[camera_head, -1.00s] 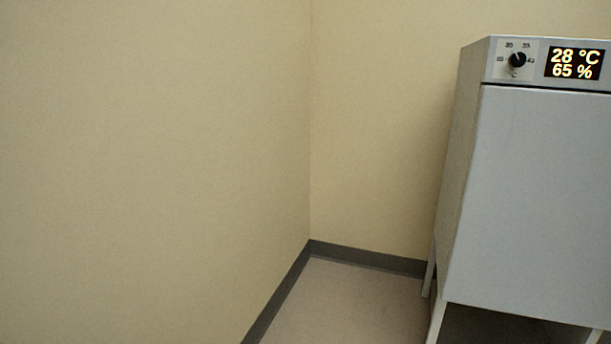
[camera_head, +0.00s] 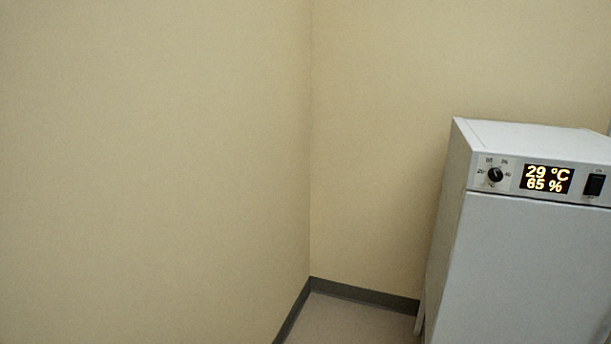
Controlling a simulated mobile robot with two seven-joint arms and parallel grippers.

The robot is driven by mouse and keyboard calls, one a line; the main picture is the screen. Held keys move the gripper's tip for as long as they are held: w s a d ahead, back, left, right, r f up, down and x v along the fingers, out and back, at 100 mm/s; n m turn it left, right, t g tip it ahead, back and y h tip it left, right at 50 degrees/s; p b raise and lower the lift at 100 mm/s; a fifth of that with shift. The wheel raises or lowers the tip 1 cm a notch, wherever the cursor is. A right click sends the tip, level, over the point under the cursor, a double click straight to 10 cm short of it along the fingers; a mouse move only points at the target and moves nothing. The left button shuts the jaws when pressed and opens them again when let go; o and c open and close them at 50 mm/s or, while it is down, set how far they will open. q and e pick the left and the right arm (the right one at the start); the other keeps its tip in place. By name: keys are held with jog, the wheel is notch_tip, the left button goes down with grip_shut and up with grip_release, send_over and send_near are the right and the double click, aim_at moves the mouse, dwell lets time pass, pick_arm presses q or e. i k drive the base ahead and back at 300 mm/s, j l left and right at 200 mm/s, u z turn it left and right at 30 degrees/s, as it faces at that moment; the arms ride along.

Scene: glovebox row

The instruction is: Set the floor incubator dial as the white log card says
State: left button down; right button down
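The floor incubator (camera_head: 530,270) is a pale grey cabinet at the right of the head view, cut off by the right and bottom edges. Its black round dial (camera_head: 495,175) sits at the left of the top front panel, with small numbers around it that are hard to read. The dial's exact pointer direction is too small to tell. The lit display (camera_head: 547,179) beside it reads 29 °C and 65 %. No white log card is in view. Neither of my grippers is in view.
A black switch (camera_head: 594,185) is on the panel right of the display. Plain beige walls (camera_head: 150,170) meet in a corner left of the incubator, with a dark baseboard (camera_head: 365,297). A patch of bare floor (camera_head: 350,323) shows in the corner.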

aim_at(495, 174)
jog(key=z, duration=1.35)
